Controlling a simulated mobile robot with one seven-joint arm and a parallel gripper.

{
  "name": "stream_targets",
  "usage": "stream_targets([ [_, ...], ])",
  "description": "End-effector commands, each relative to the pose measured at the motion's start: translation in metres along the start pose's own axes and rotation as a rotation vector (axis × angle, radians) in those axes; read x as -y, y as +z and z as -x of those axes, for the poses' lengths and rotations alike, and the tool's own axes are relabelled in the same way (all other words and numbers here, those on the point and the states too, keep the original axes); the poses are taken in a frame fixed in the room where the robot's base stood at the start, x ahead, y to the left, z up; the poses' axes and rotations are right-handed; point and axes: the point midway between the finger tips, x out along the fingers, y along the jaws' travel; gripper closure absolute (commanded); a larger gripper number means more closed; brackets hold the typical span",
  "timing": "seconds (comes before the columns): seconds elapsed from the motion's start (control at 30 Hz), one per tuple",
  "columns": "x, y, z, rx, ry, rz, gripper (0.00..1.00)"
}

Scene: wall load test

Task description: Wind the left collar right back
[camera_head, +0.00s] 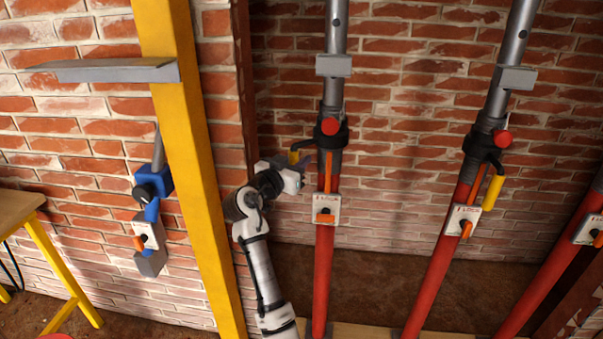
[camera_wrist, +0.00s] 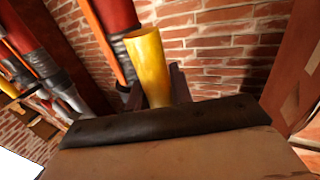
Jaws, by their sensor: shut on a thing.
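The left collar (camera_head: 331,134) is a dark ring on the left prop (camera_head: 325,265), between its red lower tube and grey upper tube. A red knob (camera_head: 330,126) shows on its front. A dark crank arm runs left from it to a yellow handle (camera_head: 293,157). My gripper (camera_head: 302,163) is shut on that handle, left of the prop. In the wrist view the yellow handle (camera_wrist: 148,58) stands up between the dark fingers (camera_wrist: 160,88); its lower end is hidden. A white lock plate (camera_head: 326,209) with an orange lever sits below the collar.
A second prop (camera_head: 440,265) stands to the right, its yellow handle (camera_head: 494,192) hanging down. A third prop (camera_head: 550,285) is partly visible at far right. A yellow post (camera_head: 185,140) with a grey shelf (camera_head: 110,70) stands left of my arm.

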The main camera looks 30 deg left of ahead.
Motion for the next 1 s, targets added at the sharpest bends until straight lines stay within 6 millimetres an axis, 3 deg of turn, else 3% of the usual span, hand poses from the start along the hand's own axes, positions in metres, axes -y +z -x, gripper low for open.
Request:
stream_targets([
  [0.67, 0.0042, -0.0002, -0.0056, 0.002, -0.001, 0.0, 1.0],
  [0.7, 0.0041, -0.0001, -0.0056, 0.002, -0.001, 0.0, 0.76],
  [0.87, 0.0042, 0.0, -0.0053, 0.002, -0.001, 0.0, 0.56],
  [1.0, 0.0047, 0.0, -0.0048, 0.001, -0.002, 0.0, 0.56],
])
